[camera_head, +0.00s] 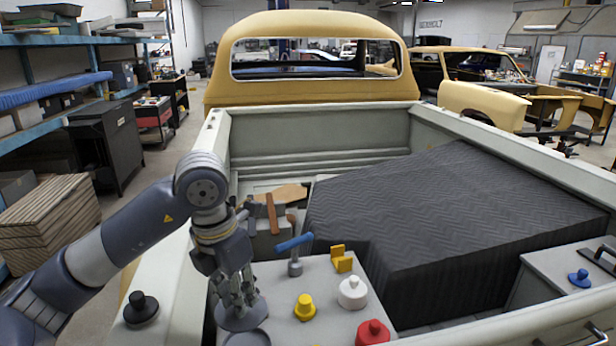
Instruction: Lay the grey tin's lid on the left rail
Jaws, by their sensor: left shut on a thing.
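My left gripper (238,299) points down and is shut on a grey round lid (243,317) near the front of the truck bed. The fingers hide the lid's knob. The top of a round grey tin (247,338) shows just in front of and below the lid, cut by the bottom edge of the picture. I cannot tell how far the lid is above the surface. The left rail (176,290) is the pale top edge of the bed, to the left of the gripper. A black knobbed lid (140,309) lies on it. My right gripper is not in view.
A black quilted cover (450,215) fills the right. The rail beyond the black lid looks bare.

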